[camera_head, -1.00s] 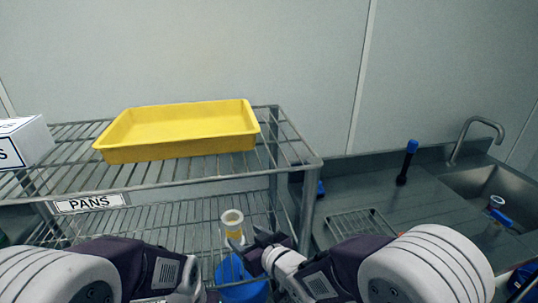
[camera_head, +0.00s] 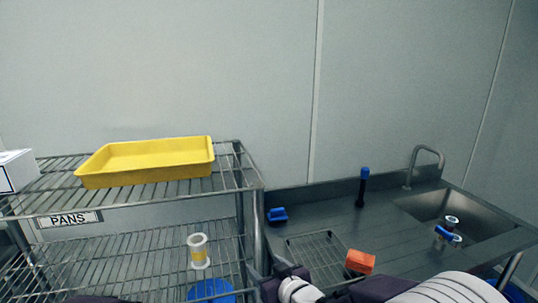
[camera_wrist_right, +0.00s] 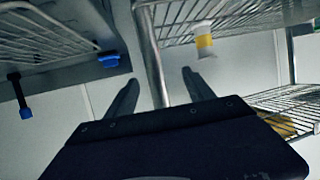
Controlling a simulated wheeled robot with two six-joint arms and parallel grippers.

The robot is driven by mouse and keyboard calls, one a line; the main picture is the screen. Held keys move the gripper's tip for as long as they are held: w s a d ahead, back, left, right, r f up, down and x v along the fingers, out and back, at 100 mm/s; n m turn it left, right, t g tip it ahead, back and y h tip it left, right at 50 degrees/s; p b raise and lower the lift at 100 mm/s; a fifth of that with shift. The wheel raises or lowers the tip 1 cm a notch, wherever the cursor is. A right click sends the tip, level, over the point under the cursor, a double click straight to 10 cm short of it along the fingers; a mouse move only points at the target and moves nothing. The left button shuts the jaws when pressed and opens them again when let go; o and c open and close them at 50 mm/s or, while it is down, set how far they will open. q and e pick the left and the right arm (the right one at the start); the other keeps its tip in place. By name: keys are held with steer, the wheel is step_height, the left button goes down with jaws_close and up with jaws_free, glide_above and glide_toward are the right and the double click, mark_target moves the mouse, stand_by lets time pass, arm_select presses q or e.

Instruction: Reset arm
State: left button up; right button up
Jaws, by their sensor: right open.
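My right gripper (camera_head: 266,270) is low in the head view, beside the front corner post of the wire rack, and is partly cut off by the lower edge. In the right wrist view its two fingers (camera_wrist_right: 160,77) are apart with nothing held between them. A rack post (camera_wrist_right: 152,60) shows beyond them. A white and yellow cylinder (camera_head: 199,251) stands on the lower rack shelf, left of the gripper; it also shows in the right wrist view (camera_wrist_right: 204,42). My left gripper is out of the frames.
A yellow tray (camera_head: 150,161) sits on the wire rack's upper shelf (camera_head: 228,172). A blue round object (camera_head: 211,290) is below the cylinder. At right, the sink counter (camera_head: 385,230) bears an orange block (camera_head: 360,262), a wire grid (camera_head: 316,251) and a blue-topped black tool (camera_head: 362,187).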

steer(key=s+d+f+m+g+h+p, duration=0.1)
steer(key=s+d+f+m+h, duration=0.15)
steer(key=d, duration=0.55)
steer(key=s+d+f+m+g+h+p, duration=0.1)
steer(key=s+d+m+g+h, duration=0.15)
steer(key=d, duration=0.55)
steer(key=s+d+f+g, duration=0.1)
steer(key=s+f+g, duration=0.1)
steer(key=s, duration=0.3)
steer(key=s+d+f+g, duration=0.1)
steer(key=s+f+g, duration=0.2)
steer(key=s, duration=0.3)
steer(key=s+f+g+h, duration=0.1)
steer(key=s+f+g, duration=0.1)
steer(key=s, duration=0.3)
steer(key=shift+s+d+f+m, duration=0.2)
steer(key=shift+d+m, duration=0.1)
steer(key=shift+d, duration=0.1)
steer(key=shift+g, duration=0.25)
